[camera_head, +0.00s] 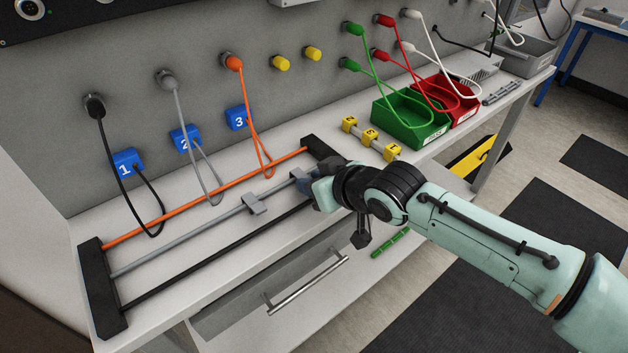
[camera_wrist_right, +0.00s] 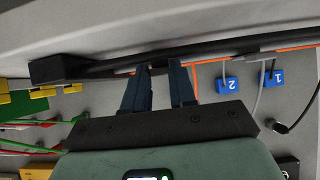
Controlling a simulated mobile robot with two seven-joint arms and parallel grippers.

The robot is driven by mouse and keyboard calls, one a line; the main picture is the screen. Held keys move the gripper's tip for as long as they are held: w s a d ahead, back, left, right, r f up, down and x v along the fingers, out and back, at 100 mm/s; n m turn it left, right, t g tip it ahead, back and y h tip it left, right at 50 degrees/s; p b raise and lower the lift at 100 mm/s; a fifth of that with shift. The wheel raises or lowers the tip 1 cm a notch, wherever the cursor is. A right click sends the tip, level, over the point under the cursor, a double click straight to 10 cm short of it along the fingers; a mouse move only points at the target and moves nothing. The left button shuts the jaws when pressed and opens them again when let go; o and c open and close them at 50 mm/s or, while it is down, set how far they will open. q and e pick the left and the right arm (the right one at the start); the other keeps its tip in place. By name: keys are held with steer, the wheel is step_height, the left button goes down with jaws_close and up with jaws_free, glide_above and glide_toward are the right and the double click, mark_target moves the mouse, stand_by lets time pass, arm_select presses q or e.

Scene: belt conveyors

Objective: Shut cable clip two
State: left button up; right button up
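Blue blocks numbered 1 (camera_head: 126,162), 2 (camera_head: 185,139) and 3 (camera_head: 237,119) sit at the back wall. A grey cable loops near block 2, which also shows in the wrist view (camera_wrist_right: 228,84). A grey clip-like piece (camera_head: 254,204) sits on the grey rod; I cannot tell if it is open or shut. My right gripper (camera_head: 308,184) is over the right end of the rods. In the wrist view its two blue fingers (camera_wrist_right: 160,68) are apart with nothing visibly held between them. My left gripper is not in view.
Orange, grey and black rods run between two black end bars (camera_head: 100,285). Yellow numbered blocks (camera_head: 371,136), a green bin (camera_head: 410,119) and a red bin (camera_head: 445,100) stand to the right. A drawer handle (camera_head: 307,284) is below the table's front edge.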

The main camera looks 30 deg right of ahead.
steer(key=o, duration=0.3)
steer(key=p+v, duration=0.1)
steer(key=v, duration=0.6)
steer(key=shift+w+r+p, duration=0.1)
steer(key=shift+w+p, duration=0.05)
steer(key=shift+p, duration=0.2)
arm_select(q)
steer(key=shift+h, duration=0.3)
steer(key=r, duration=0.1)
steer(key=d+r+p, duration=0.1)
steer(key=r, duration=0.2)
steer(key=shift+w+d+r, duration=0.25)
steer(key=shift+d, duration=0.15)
arm_select(e)
steer(key=v, duration=0.6)
steer(key=shift+s, duration=0.3)
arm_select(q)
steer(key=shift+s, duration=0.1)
